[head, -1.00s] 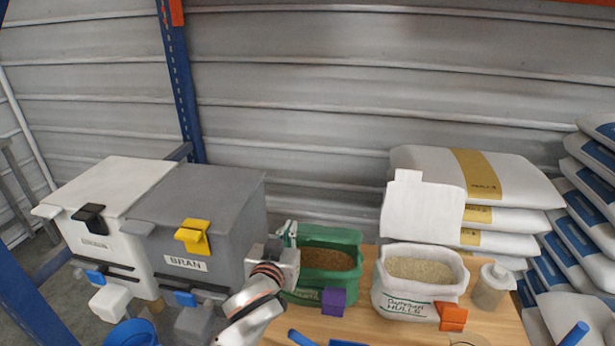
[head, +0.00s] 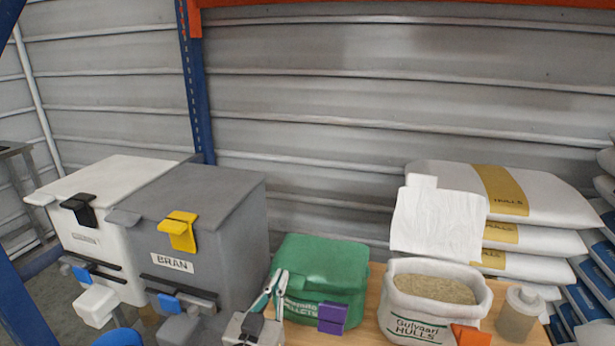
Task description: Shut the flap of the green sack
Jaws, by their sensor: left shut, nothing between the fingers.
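The green sack (head: 300,307) stands on the wooden table, with a purple clip (head: 332,318) at its front right. Its green flap (head: 320,262) lies over the top, and the brown contents are hidden. My left gripper (head: 278,284) is at the sack's front left corner, its fingers pointing up and shut with nothing between them. I cannot tell whether the fingers touch the sack. My right gripper is not in view.
An open white sack of hulls (head: 408,322) with its flap (head: 438,222) up stands right of the green sack. A bottle (head: 518,312) is further right. A grey BRAN bin (head: 205,225) and a white bin (head: 92,240) stand left. Stacked bags (head: 545,200) are behind.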

